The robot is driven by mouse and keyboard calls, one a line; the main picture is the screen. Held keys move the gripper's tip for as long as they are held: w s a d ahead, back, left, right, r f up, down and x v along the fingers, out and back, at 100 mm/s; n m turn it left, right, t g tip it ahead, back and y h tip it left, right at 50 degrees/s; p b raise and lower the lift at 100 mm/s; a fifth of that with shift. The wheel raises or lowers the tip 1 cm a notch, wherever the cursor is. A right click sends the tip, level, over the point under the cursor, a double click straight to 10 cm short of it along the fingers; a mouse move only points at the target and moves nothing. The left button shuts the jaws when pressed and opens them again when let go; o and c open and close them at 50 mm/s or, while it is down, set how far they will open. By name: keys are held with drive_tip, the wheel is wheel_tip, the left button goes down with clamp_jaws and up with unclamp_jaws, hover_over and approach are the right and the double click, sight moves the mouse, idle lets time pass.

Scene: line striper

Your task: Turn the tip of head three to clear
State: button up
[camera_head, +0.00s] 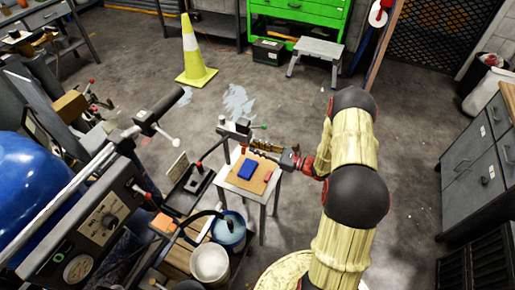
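The line striper fills the left side of the head view, with a control panel (97,222), dials and long handle bars. A small grey spray-head assembly (234,130) with a green-tipped lever (258,127) stands at the far edge of a small table. A brass-coloured part (266,145) shows beside it. I cannot tell which part is head three or how its tip is turned. My gripper (283,156), small and dark at the end of my cream-sleeved arm, is close to the brass part, on its right. Contact and finger opening are too small to tell.
The small table (232,185) carries a brown board (262,180) with a blue block (247,169). A white bucket (210,263) and a blue bucket (228,230) stand before it. A yellow cone (193,60) and a step stool (318,48) stand behind. Grey cabinets (475,160) line the right.

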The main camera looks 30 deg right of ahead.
clamp_jaws()
drive_tip(key=shift+m+p, duration=2.8)
drive_tip(key=shift+m, duration=1.8)
drive_tip(key=shift+m+p, duration=1.85)
drive_tip(key=shift+m, duration=2.75)
